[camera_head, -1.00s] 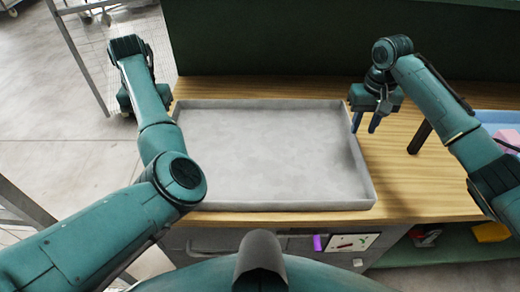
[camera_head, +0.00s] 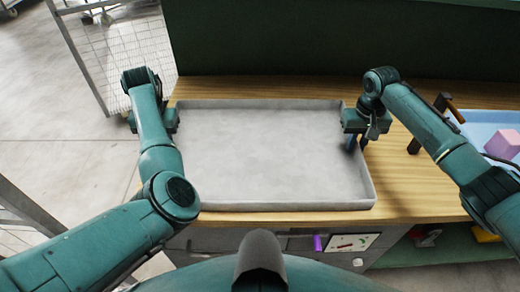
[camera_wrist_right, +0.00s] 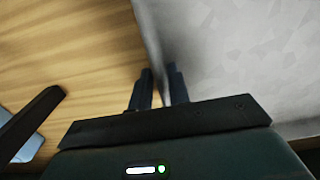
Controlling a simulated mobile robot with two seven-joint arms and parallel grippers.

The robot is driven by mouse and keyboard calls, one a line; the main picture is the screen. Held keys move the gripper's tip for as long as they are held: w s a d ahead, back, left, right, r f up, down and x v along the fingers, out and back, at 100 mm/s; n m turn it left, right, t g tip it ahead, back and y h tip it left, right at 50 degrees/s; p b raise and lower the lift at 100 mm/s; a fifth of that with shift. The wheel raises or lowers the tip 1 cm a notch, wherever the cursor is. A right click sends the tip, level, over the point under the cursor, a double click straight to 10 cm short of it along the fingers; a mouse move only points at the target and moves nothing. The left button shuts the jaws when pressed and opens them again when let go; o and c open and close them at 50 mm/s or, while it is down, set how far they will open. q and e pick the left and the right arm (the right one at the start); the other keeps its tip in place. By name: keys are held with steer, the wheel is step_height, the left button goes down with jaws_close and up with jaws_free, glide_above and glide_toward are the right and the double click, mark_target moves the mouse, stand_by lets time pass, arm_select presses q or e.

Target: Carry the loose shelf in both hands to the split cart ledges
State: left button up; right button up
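The loose shelf (camera_head: 270,160) is a grey, shallow tray with a raised rim, lying flat on the wooden bench top in the head view. My right gripper (camera_head: 355,143) is at its right rim, toward the far corner. In the right wrist view the shelf's rim (camera_wrist_right: 152,35) runs between the two fingers (camera_wrist_right: 159,90), which stand apart with a gap showing on one side. My left gripper (camera_head: 170,121) is at the shelf's far left edge; its fingers are hidden, so its opening and contact do not show. The split ledges cannot be made out.
A wire-mesh cart (camera_head: 125,50) stands on the floor at the upper left. A dark green panel (camera_head: 300,45) rises behind the bench. A blue tray (camera_head: 480,128) with a pink block (camera_head: 503,144) is at the right. Bare wood (camera_head: 410,185) lies right of the shelf.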

arm_select(q)
jaws_close()
arm_select(e)
jaws_close()
arm_select(q)
steer(key=shift+r, duration=0.15)
arm_select(e)
steer(key=shift+w+r, duration=0.1)
steer(key=shift+r, duration=0.05)
stand_by(0.5)
